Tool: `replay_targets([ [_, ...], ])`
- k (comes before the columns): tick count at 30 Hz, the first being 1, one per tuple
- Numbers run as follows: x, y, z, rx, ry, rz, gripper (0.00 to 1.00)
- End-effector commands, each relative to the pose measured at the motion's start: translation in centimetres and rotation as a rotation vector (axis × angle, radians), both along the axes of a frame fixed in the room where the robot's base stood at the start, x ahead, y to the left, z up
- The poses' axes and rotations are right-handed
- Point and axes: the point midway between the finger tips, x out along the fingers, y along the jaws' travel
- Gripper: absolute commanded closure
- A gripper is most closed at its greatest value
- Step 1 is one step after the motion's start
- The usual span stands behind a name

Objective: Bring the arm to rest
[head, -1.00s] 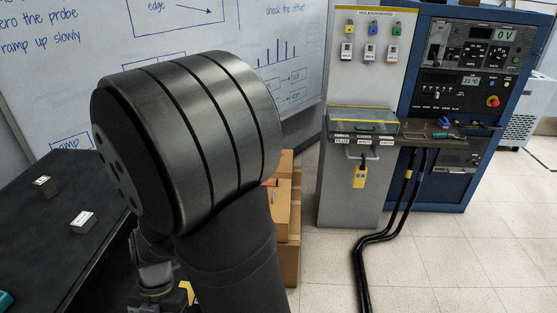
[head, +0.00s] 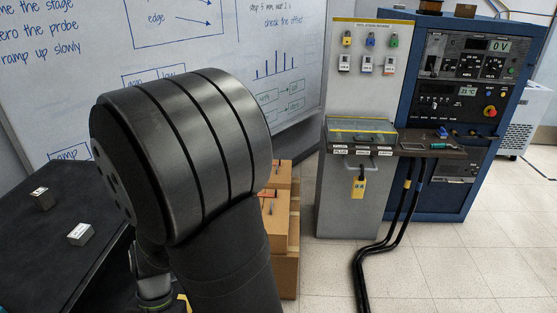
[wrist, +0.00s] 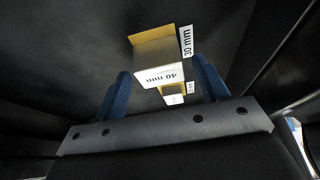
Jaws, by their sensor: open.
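My gripper (wrist: 161,68) shows in the wrist view as two blue fingers standing well apart, so it is open. A smaller labelled block (wrist: 174,97) shows partly behind the gripper's front plate. In the head view my large dark arm fills the left middle, and the fingers are hidden behind it or out of frame.
A black table (head: 60,265) at the left holds two small blocks (head: 42,199) (head: 80,234). Cardboard boxes (head: 281,225) stand just right of my arm. A grey cabinet (head: 345,205) and blue instrument rack (head: 437,190) stand behind, with black cables (head: 362,270) on the floor.

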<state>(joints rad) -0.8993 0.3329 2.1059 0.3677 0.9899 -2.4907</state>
Motion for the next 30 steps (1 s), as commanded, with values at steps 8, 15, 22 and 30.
replay_targets([
  [8,2.3,0.1,5.4,0.006,-0.005,-0.001,0.33],
  [15,4.1,0.0,9.9,0.005,-0.006,-0.003,0.33],
  [22,2.3,-0.1,5.7,-0.003,0.001,0.001,0.33],
  [30,0.1,-0.1,0.6,-0.004,0.003,0.002,0.33],
])
